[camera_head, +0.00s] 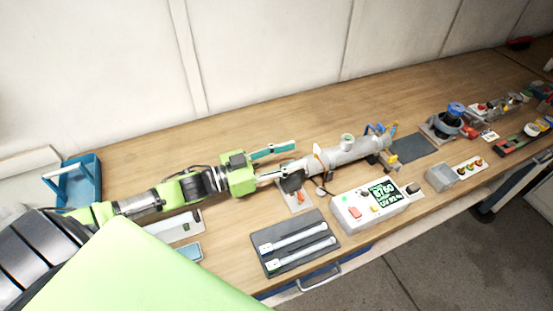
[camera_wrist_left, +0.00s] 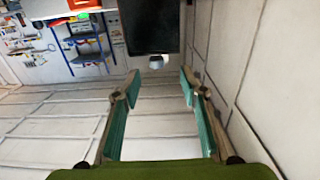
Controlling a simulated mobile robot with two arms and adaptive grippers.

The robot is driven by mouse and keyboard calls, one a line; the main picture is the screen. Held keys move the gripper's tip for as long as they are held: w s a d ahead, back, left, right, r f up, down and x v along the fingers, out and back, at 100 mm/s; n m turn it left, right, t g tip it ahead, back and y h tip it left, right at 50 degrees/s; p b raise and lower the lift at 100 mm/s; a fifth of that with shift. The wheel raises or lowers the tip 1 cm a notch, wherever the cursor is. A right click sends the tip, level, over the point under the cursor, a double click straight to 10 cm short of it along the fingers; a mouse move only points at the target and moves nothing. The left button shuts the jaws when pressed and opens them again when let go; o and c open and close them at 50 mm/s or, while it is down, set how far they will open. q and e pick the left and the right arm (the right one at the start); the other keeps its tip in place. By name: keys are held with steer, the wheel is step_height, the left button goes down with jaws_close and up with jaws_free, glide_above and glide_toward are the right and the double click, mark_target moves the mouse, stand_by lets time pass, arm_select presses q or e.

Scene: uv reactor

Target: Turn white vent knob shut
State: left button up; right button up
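The reactor is a grey-white cylinder (camera_head: 338,155) lying on the bench in the head view. A small pale round cap (camera_head: 347,139) stands on top of it and may be the white vent knob; its turn position is too small to read. My left gripper (camera_head: 292,159) is left of the cylinder's near end, with its fingers spread and nothing seen between them. In the left wrist view the left gripper (camera_wrist_left: 158,92) is also open, with wall and a dark panel beyond; no knob can be made out there. My right gripper is not in view.
A white control box (camera_head: 368,212) with a lit display stands in front of the cylinder. A dark tray (camera_head: 262,238) holds two white tubes. A blue bin (camera_head: 92,180) is at the left. Blue and yellow fittings crowd the cylinder's far end. The bench behind is clear.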

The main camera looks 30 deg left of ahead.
arm_select(q)
steer(key=shift+v, duration=2.05)
